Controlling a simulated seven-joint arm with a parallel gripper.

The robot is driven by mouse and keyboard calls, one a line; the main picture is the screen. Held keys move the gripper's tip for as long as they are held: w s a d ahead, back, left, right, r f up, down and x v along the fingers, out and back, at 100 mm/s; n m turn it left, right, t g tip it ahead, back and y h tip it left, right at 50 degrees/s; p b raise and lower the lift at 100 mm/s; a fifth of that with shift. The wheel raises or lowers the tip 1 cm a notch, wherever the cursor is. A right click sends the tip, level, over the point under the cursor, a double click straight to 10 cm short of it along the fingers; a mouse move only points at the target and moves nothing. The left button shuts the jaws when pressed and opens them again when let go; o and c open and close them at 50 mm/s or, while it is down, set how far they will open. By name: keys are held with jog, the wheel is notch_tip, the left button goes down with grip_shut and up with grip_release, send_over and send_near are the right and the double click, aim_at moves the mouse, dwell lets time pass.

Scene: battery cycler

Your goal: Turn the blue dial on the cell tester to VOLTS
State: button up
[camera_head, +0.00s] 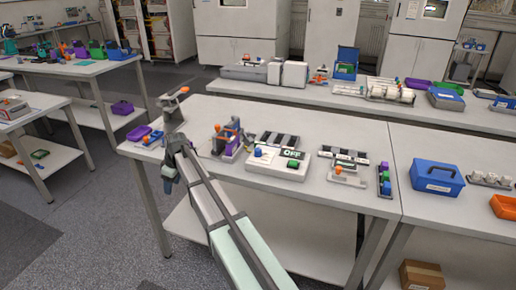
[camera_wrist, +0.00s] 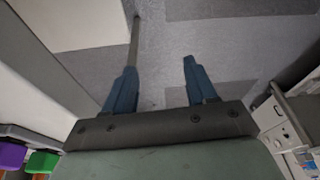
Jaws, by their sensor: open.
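The cell tester (camera_head: 268,170) is a low white box on the near workbench, in the head view. A small blue dial (camera_head: 258,152) sits at its left, and a dark display (camera_head: 293,152) on it reads OFF. The dial's pointer is too small to read. My gripper (camera_head: 168,180) hangs off the bench's front left side, well left of the tester and below the bench top. In the wrist view its two blue fingers (camera_wrist: 159,68) are apart with nothing between them, over grey floor. The dial is not in the wrist view.
An orange-and-purple fixture (camera_head: 228,140) stands between my arm and the tester.

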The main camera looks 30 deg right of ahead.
notch_tip(320, 180, up, 7)
jog(key=w+d, duration=0.1)
jog(key=w, duration=0.2)
notch_tip(320, 180, up, 17)
jog(key=m+g+h, duration=0.1)
jog(key=g+h, duration=0.1)
send_over(258, 149)
notch_tip(258, 149, down, 14)
jog(key=shift+r, duration=0.25)
jog(key=c, duration=1.1)
